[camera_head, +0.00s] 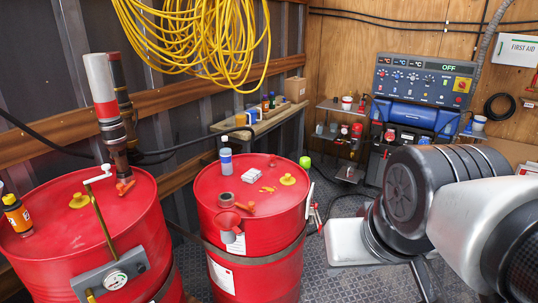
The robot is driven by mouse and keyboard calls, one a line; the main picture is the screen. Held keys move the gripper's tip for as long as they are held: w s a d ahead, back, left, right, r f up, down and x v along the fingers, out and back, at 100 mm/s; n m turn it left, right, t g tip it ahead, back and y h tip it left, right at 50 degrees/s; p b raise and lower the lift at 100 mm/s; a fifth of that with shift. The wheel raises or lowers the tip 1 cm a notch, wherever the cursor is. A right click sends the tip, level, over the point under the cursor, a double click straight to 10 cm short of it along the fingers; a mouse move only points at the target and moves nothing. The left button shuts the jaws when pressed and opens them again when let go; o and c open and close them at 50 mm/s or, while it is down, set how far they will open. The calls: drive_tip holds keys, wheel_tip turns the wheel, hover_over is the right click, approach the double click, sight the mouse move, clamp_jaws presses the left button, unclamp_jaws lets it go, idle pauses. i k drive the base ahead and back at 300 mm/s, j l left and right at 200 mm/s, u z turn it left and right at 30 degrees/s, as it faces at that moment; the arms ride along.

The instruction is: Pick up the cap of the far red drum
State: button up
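The far red drum (208,190) stands upright in the middle of the camera_head view. A round yellow cap (288,179) sits on the right part of its lid, with a clear area around it. Small yellow-orange pieces (267,189) lie on the lid left of the cap. The nearer red drum (60,245) at the left has its own yellow cap (80,201). My arm fills the right side, apart from both drums. I cannot make out my gripper's fingertips, and nothing of mine touches the cap.
A tall pump (104,95) rises from the near drum. Yellow hose coils (215,40) hang above. A shelf (345,107) stands behind.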

sight(287, 180)
drive_tip(key=i+l+u, duration=0.3)
drive_tip(key=i+l, duration=0.25)
drive_tip(key=i+l+u, duration=0.35)
drive_tip(key=i+l, duration=0.25)
drive_tip(key=i+l+u, duration=0.15)
drive_tip(key=l, duration=0.3)
drive_tip(key=i+l+u, duration=0.15)
drive_tip(key=i+l, duration=0.2)
drive_tip(key=i+l+u, duration=0.15)
drive_tip(key=l, duration=0.4)
